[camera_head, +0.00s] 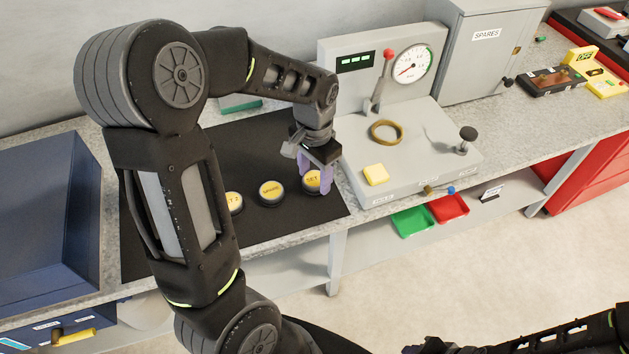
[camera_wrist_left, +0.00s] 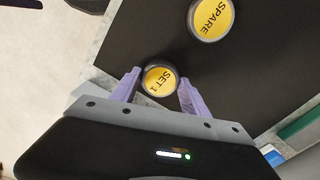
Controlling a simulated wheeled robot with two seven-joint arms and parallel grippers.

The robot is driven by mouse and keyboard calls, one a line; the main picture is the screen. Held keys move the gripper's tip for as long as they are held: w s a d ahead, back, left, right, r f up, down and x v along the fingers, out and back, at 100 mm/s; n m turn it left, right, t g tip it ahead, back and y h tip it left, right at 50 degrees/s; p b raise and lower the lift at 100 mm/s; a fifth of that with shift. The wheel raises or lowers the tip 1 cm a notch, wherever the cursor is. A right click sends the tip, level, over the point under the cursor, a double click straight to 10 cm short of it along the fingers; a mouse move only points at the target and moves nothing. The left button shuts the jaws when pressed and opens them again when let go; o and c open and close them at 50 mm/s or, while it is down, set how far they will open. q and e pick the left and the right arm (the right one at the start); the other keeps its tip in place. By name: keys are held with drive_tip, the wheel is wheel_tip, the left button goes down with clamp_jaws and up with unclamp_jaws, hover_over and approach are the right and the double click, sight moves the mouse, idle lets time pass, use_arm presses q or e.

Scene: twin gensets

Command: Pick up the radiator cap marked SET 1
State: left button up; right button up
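The SET 1 radiator cap (camera_head: 312,180) is a round yellow-topped cap with a dark rim, on the black mat (camera_head: 247,150) near its right front corner. My left gripper (camera_head: 314,177) points down at this cap. In the left wrist view the SET 1 cap (camera_wrist_left: 158,80) sits between the tips of the two purple fingers of my left gripper (camera_wrist_left: 160,78), which are spread; no firm grip shows. The SPARE cap (camera_head: 271,192) lies to its left and shows in the left wrist view (camera_wrist_left: 211,17). My right gripper (camera_head: 430,346) is barely visible at the bottom edge.
A third cap (camera_head: 234,202) is partly hidden by my left arm. Right of the mat stands a grey test stand (camera_head: 410,150) with a gauge (camera_head: 412,64), a red-knobbed lever and a brass ring (camera_head: 386,132). A blue box (camera_head: 45,215) stands on the left.

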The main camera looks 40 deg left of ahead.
sight(315, 178)
use_arm(q)
drive_tip(key=c, duration=0.9)
drive_tip(key=shift+c, duration=0.2)
wheel_tip(315, 178, up, 10)
idle(0.5)
